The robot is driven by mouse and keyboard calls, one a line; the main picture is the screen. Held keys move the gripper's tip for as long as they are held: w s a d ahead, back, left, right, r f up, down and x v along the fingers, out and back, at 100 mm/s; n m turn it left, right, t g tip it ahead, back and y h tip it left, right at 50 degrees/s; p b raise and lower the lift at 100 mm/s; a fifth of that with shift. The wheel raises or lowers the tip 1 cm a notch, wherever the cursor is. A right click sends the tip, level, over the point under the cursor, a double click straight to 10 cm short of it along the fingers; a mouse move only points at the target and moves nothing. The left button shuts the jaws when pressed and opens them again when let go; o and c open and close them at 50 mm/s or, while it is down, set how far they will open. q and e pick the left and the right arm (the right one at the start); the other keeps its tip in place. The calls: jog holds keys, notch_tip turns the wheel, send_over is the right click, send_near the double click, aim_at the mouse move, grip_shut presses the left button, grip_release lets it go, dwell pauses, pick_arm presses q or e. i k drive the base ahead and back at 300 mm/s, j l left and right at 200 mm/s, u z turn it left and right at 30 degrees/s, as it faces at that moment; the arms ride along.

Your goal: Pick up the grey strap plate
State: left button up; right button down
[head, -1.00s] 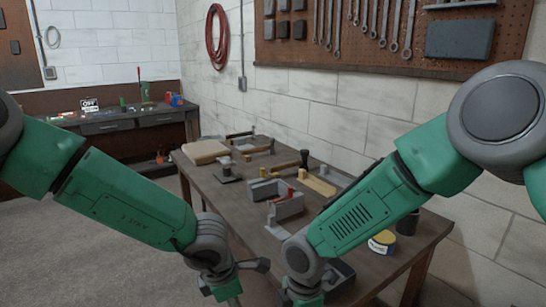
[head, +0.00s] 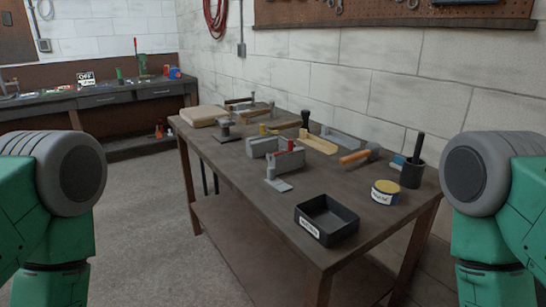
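A small flat light-grey plate (head: 279,185) lies on the wooden bench (head: 235,178), at the near end of a grey block fixture (head: 289,161) with a red part on it. It looks like the strap plate, but I cannot tell whether it is separate from the fixture. A longer grey piece (head: 343,138) lies farther back near the wall. Neither gripper shows in the head view; only my green upper arms are at the left and right edges, away from the bench.
A black labelled tray (head: 326,222) stands at the bench's front. A yellow-lidded tin (head: 385,192) and a dark cup (head: 412,173) holding a dark handle stand at right. A wooden-handled tool (head: 357,157) and a tan pad (head: 204,116) lie behind. Bare bench surrounds the tray.

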aim_at(272, 180)
jog(key=z, duration=0.5)
jog(key=j+z, duration=0.4)
jog(key=i+j+z, duration=0.1)
jog(key=z, duration=0.3)
jog(key=j+z, duration=0.45)
jog(key=k+j+z, duration=0.1)
jog(key=j+z, duration=0.15)
jog(key=z, duration=0.15)
jog(key=k+j+z, duration=0.1)
jog(key=j+z, duration=0.15)
jog(key=z, duration=0.15)
